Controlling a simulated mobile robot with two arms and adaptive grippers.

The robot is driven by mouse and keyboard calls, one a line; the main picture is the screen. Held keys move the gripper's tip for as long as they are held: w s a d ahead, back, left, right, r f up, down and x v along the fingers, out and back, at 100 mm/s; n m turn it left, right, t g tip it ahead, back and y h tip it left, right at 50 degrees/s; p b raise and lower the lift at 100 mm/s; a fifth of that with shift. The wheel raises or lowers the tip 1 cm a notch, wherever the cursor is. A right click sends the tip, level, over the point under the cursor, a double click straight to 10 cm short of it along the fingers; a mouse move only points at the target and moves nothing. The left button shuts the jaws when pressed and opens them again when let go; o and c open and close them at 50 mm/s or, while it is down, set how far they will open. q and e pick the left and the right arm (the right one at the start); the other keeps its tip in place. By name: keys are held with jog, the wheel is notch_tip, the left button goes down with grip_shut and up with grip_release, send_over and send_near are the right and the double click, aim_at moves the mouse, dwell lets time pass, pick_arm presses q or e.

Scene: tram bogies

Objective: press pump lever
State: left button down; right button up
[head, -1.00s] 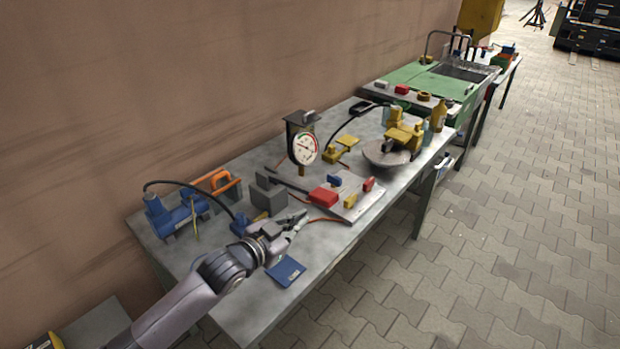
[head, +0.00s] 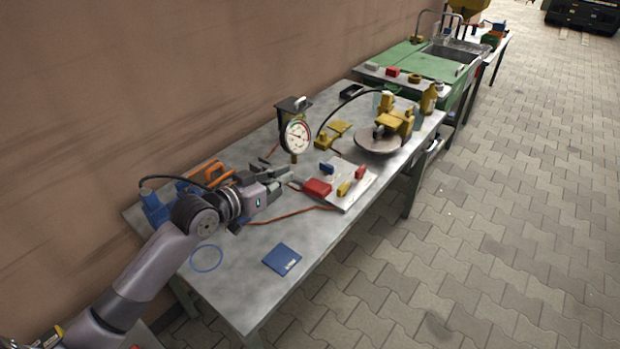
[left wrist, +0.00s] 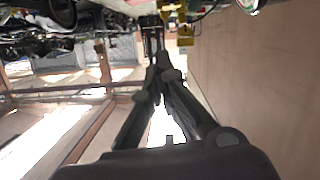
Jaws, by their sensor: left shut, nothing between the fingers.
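A round white pressure gauge (head: 296,136) stands on the bench, with a small dark stand behind it. A yellow pump-like unit (head: 330,138) lies right of it, joined by a black hose to a larger yellow device (head: 396,120) over a round grey disc. I cannot tell for sure which part is the pump lever. My left gripper (head: 289,174) is shut and empty, left of and nearer than the gauge. Its closed fingers (left wrist: 157,68) fill the middle of the left wrist view. My right gripper is out of view.
A grey plate (head: 350,200) with red, blue and yellow blocks lies right of the gripper. A blue booklet (head: 283,259) lies on the clear front of the bench (head: 240,295). An orange-handled item (head: 208,172) is partly behind my arm. The wall borders the back.

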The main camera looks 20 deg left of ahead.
pick_arm(q)
jog(key=p, duration=0.1)
send_over(310, 189)
jog(key=f, duration=0.2)
notch_tip(310, 189, down, 3)
jog(key=shift+w+r+p, duration=0.1)
jog(key=shift+p, duration=0.3)
jog(key=shift+f, duration=0.65)
